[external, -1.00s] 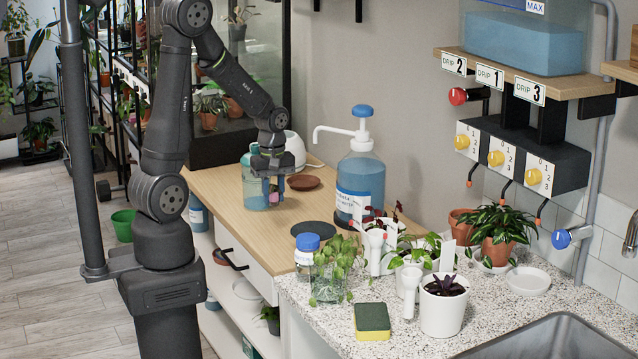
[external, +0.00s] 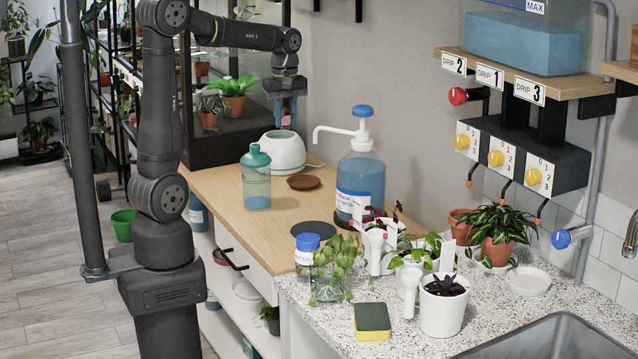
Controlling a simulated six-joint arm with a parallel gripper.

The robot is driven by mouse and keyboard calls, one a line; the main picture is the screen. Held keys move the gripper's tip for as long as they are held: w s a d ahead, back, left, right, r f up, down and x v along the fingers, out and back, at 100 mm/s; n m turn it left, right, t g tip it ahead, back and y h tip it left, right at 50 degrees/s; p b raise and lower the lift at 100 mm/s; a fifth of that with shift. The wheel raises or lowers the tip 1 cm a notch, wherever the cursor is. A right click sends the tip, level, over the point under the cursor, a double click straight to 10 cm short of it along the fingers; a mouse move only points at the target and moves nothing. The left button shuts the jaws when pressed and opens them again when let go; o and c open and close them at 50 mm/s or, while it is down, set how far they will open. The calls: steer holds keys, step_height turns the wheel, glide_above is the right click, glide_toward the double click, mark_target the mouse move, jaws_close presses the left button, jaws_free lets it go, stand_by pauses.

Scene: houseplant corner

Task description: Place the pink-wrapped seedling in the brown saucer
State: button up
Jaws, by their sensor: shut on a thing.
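My gripper (external: 287,112) is raised in the air above the white rounded appliance at the back of the wooden counter. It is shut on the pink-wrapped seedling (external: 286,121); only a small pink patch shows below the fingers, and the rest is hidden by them. The brown saucer (external: 304,183) lies flat on the counter, lower and slightly right of my gripper in the picture. It looks empty. The seedling is well clear of it.
The white rounded appliance (external: 282,153) stands behind the saucer, and a teal-topped bottle (external: 257,178) stands left of it. A large blue pump bottle (external: 360,180) stands to the right. A dark round mat (external: 307,235) lies in front. Bare counter surrounds the saucer's front.

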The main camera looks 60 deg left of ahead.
steer(key=w+a+r, duration=0.2)
steer(key=w+a, duration=0.6)
steer(key=w, duration=0.1)
glide_above(303, 184)
step_height(303, 184, down, 4)
steer(key=shift+d+f, duration=0.2)
steer(key=shift+f, duration=13.85)
steer(key=o, duration=1)
